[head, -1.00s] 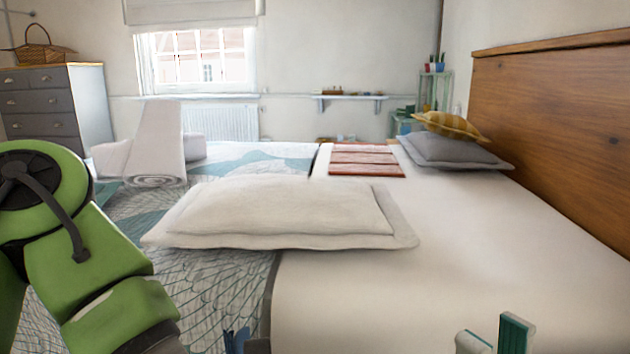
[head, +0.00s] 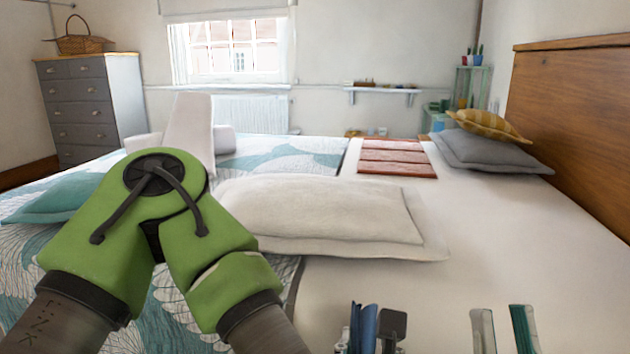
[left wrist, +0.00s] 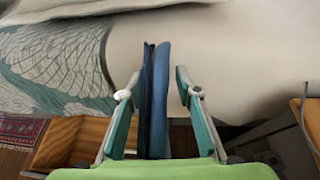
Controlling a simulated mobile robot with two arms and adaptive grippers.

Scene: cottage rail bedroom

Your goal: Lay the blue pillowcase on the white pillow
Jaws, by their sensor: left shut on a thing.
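The white pillow (head: 310,210) lies flat mid-bed, across the patterned spread and the white sheet. The blue pillowcase (head: 365,326) shows at the bottom of the head view as a narrow folded strip. My left gripper (head: 374,338) is shut on it, in front of the pillow and apart from it. In the left wrist view the pillowcase (left wrist: 160,95) stands edge-on between the fingers of my left gripper (left wrist: 156,88). My right gripper (head: 503,325) is open and empty at the lower right, its two fingers apart.
Folded red cloths (head: 397,157), a grey cushion (head: 490,152) and a yellow cushion (head: 490,126) lie farther back. The headboard (head: 570,130) bounds the right. The front sheet (head: 520,240) is clear.

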